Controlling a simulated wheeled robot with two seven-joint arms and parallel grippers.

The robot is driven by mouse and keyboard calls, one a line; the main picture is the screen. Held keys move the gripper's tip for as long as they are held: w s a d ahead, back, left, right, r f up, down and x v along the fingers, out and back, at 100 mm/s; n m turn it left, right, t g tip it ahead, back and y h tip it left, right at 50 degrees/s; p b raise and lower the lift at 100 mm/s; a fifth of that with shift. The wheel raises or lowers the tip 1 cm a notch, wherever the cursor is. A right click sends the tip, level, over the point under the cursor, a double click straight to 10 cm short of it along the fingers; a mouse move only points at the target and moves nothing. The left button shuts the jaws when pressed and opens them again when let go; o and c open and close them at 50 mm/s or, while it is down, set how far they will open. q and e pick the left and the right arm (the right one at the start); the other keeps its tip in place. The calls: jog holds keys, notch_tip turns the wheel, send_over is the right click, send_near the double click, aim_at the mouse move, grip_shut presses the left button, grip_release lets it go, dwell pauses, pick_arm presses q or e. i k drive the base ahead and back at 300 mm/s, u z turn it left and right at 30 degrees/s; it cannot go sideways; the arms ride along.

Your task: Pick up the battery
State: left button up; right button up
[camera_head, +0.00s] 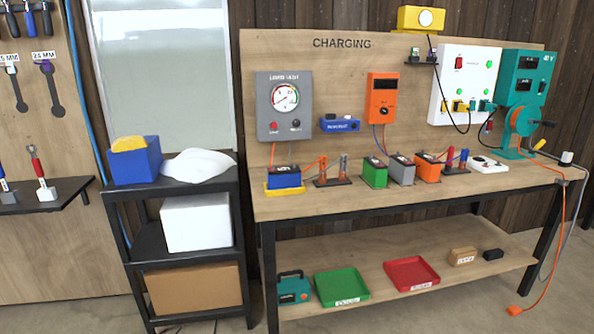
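Several battery-like blocks stand on the charging bench (330,203). A blue one (284,178) with a dark top sits in a yellow base at the left. A green one (374,172), a grey one (401,169) and an orange one (428,167) stand upright in a row near the middle. I cannot tell which of them is the battery meant. Neither of my grippers is in view, and nothing is seen being held.
A grey load tester (284,104), an orange meter (382,97) and a teal unit (528,75) are on the backboard. A black shelf (190,186) stands left. The lower shelf holds a green tray (341,286) and a red tray (411,273). An orange cable hangs right.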

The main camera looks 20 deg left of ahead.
aim_at(282, 177)
jog(key=u, duration=1.35)
jog(key=i, duration=1.15)
jog(key=u, duration=0.1)
